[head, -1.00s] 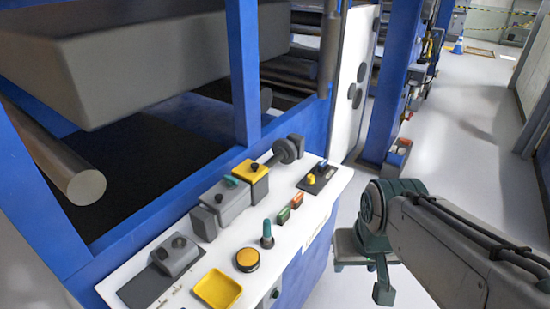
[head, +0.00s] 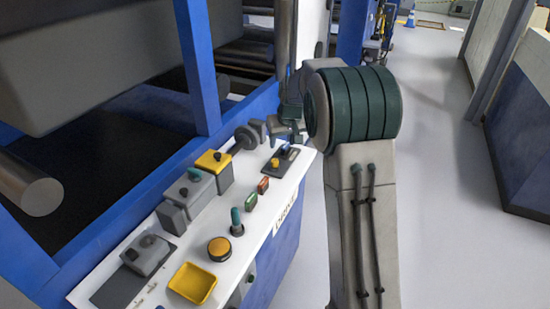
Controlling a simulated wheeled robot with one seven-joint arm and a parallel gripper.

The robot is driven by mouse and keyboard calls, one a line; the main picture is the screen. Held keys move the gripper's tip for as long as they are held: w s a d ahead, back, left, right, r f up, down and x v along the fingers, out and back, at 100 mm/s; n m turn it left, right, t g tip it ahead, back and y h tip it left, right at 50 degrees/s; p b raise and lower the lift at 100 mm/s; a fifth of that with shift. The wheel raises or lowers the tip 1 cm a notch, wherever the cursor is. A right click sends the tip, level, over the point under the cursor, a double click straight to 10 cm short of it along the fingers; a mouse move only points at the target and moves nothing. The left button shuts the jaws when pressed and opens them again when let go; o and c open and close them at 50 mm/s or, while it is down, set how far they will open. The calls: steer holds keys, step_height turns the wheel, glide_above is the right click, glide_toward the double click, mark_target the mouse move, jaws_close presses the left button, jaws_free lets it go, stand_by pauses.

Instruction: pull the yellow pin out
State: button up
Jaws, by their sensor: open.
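The small yellow pin (head: 275,162) stands on a dark plate (head: 284,159) at the far right end of the white control panel. A blue part sits beside it on the same plate. My gripper (head: 284,133) is just beyond and above the plate, close to the pin but apart from it. It is small in view and partly hidden by my wrist. It is open, and I see nothing in it.
The white panel (head: 258,232) also carries a yellow box (head: 215,166), a dark round knob on a shaft (head: 246,138), green and red buttons, a teal-topped lever (head: 236,222), a yellow round button (head: 219,248) and a yellow tray (head: 193,283). A blue post (head: 199,65) rises behind. Open floor lies right.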

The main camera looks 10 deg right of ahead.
glide_toward(275, 161)
steer(key=p+x, duration=0.2)
steer(key=x, duration=0.7)
